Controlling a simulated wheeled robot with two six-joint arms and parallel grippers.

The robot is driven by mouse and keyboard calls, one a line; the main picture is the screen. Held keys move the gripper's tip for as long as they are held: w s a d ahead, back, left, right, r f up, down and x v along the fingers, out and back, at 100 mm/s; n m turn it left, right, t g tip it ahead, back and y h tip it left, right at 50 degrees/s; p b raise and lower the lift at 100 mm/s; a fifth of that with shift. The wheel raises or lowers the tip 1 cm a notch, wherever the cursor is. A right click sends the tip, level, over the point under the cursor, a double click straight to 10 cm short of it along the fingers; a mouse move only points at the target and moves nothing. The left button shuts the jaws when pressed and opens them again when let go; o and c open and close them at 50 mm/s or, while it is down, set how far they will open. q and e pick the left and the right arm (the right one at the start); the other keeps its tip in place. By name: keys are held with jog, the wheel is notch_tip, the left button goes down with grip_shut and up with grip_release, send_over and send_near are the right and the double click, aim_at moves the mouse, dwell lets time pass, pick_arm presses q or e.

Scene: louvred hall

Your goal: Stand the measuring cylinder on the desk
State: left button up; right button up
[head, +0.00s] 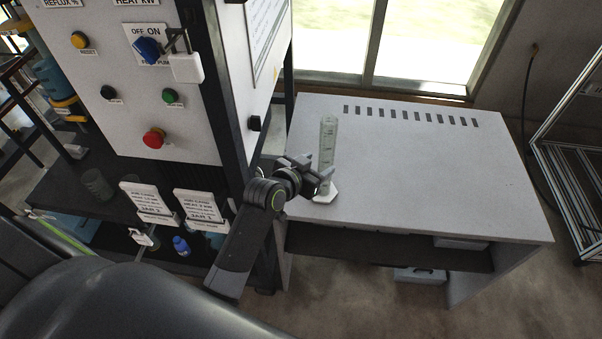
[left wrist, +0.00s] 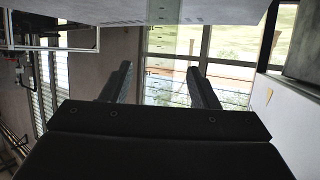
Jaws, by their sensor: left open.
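The measuring cylinder (head: 328,142) is clear, tall and graduated, with a white foot (head: 327,194). It stands upright on the white desk (head: 420,170), near its left front corner. My left gripper (head: 320,174) is open at the lower part of the cylinder, just above the foot. In the left wrist view the picture is upside down. There the clear cylinder (left wrist: 176,45) shows faintly between and beyond the spread fingers of my left gripper (left wrist: 159,68). I cannot tell whether either finger touches it. My right gripper is out of view.
A control panel (head: 160,85) with knobs and buttons stands close to the left of the desk. Two white label cards (head: 150,203) sit below it. The desk top right of the cylinder is clear, with slots along the back. A metal rack (head: 570,160) stands at the right.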

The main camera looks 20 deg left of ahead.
pick_arm(q)
jog(key=v, duration=0.7)
jog(key=shift+s, duration=0.15)
jog(key=shift+r, duration=0.1)
jog(key=s+a+f+n+g+y, duration=0.1)
jog(key=s+a+f+g+y, duration=0.15)
jog(key=s, duration=0.65)
jog(key=s+a+f+n+g+y, duration=0.1)
jog(key=s+a+f+g, duration=0.3)
jog(key=s, duration=0.4)
jog(key=s+a+f+n+g+y, duration=0.1)
jog(key=s+a+f+g+y, duration=0.2)
jog(key=s, duration=0.6)
notch_tip(320, 180, down, 25)
jog(key=a+g+h, duration=0.1)
jog(key=a+h, duration=0.1)
jog(key=s+f+g, duration=0.1)
jog(key=s+f, duration=1.3)
jog(key=s, duration=0.1)
jog(key=shift+d+f, duration=0.3)
jog(key=shift+d, duration=0.15)
